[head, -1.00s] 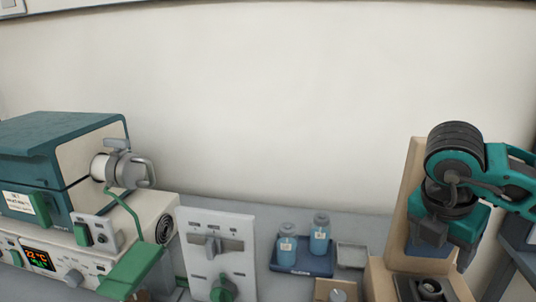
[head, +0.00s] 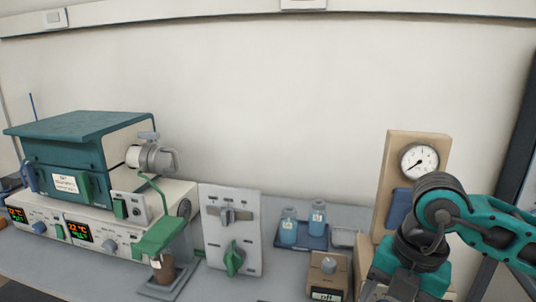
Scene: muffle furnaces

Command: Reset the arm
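My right arm comes in from the right edge. Its teal and black wrist hangs in front of the beige gauge stand (head: 381,205). My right gripper (head: 398,287) is at the bottom of the head view, pointing down. Its fingertips are not clear, so I cannot tell whether it is open or shut, and I see nothing held in it. My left arm and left gripper are not in view.
A teal muffle furnace (head: 85,160) stands at left on a white control unit (head: 120,222). A grey switch panel (head: 231,205), a blue tray (head: 312,242) with two blue bottles, and a beige box with a knob (head: 328,272) stand on the grey bench (head: 225,285). A round gauge (head: 419,161) is behind my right arm.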

